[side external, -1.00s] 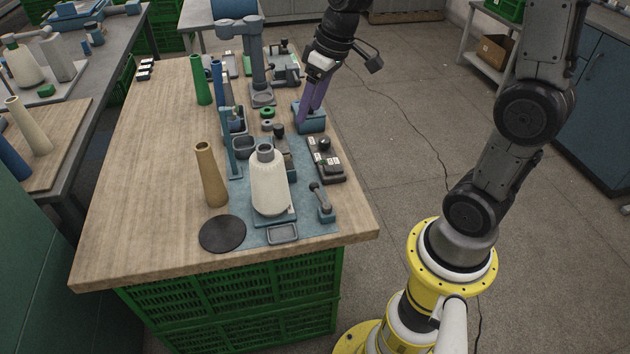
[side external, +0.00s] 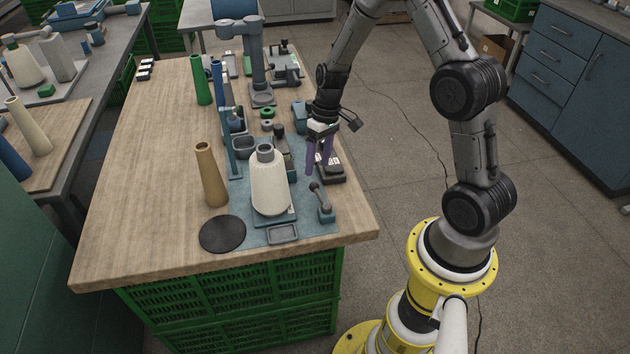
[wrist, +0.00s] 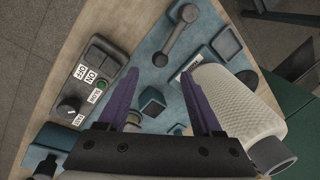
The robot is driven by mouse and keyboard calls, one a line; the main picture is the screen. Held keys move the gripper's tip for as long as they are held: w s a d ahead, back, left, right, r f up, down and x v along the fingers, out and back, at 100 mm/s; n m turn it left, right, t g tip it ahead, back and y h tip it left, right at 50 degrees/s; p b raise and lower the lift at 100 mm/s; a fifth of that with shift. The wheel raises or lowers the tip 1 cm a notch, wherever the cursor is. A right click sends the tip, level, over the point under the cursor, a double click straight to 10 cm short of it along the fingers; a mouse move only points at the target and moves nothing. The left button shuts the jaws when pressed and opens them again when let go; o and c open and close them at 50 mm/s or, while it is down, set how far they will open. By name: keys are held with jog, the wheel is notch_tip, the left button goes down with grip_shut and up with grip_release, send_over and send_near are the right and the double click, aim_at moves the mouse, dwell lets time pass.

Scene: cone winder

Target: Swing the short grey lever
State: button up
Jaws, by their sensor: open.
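The short grey lever (side external: 319,198) stands on a small blue block at the front right of the blue plate, in the side view. Its free end leans away from the table's front edge, toward my gripper. In the wrist view the lever (wrist: 175,38) lies ahead of the fingertips, at the top middle. My gripper (side external: 318,170) has purple fingers pointing down, parted and empty. It is above the plate, behind the lever and apart from it. The fingers also show in the wrist view (wrist: 158,88), with bare plate and small blue parts between them.
A white yarn cone (side external: 268,186) stands close left of my gripper. A dark switch box (side external: 332,176) is partly hidden behind the fingers; it shows fully in the wrist view (wrist: 92,82). A small tray (side external: 283,234), a tan cone (side external: 210,175) and a black disc (side external: 222,234) are nearby.

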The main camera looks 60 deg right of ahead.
aim_at(315, 183)
jog(key=f, duration=0.3)
jog(key=a+f, duration=0.1)
jog(key=f, duration=0.2)
jog(key=shift+a+f, duration=0.1)
jog(key=shift+f, duration=0.1)
grip_shut()
jog(key=shift+r, duration=0.1)
dwell(1.1)
